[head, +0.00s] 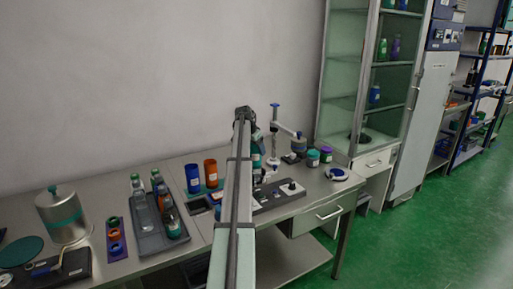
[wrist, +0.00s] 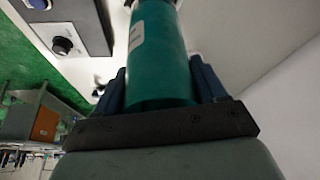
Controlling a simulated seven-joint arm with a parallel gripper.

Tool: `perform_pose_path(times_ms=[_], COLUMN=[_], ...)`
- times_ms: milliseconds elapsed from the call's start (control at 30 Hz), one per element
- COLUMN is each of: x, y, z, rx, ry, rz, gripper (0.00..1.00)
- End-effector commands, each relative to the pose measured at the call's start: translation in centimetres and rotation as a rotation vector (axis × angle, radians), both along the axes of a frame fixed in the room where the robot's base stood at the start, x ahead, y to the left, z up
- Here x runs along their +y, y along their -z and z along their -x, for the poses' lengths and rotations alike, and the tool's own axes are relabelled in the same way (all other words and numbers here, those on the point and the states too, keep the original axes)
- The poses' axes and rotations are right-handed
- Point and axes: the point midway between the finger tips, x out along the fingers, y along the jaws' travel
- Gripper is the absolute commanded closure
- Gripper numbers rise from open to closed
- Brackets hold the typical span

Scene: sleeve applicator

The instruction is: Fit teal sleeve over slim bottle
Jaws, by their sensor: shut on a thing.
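My gripper (wrist: 162,82) is shut on the teal sleeve (wrist: 160,50), with one dark blue finger on each side. The sleeve is a cylinder with a white label, and a small pale part shows at its far end. In the head view the teal sleeve (head: 258,147) shows beside my arm, above the dark device base (head: 277,196). Which bottle is the slim one, I cannot tell. Several bottles stand in the grey tray (head: 149,243), one of them clear (head: 145,213). My arm hides part of the device and whatever is directly under the sleeve.
A blue cylinder (head: 193,179) and an orange cylinder (head: 210,173) stand left of my arm. A stand with a jointed arm (head: 274,135) rises behind the device. Two small jars (head: 312,158) stand right of it. A steel canister (head: 62,213) stands at far left.

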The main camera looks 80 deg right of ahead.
Motion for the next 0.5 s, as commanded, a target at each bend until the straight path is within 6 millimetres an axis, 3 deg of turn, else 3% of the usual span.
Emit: perform_pose_path(times_ms=[167, 200, 500], x=[0.00, 0.00, -0.01], y=[0.00, 0.00, 0.00], z=[0.00, 0.00, 0.00], rx=[0.000, 0.000, 0.000], ry=[0.000, 0.000, 0.000], rz=[0.000, 0.000, 0.000], gripper=[0.57, 0.28, 0.00])
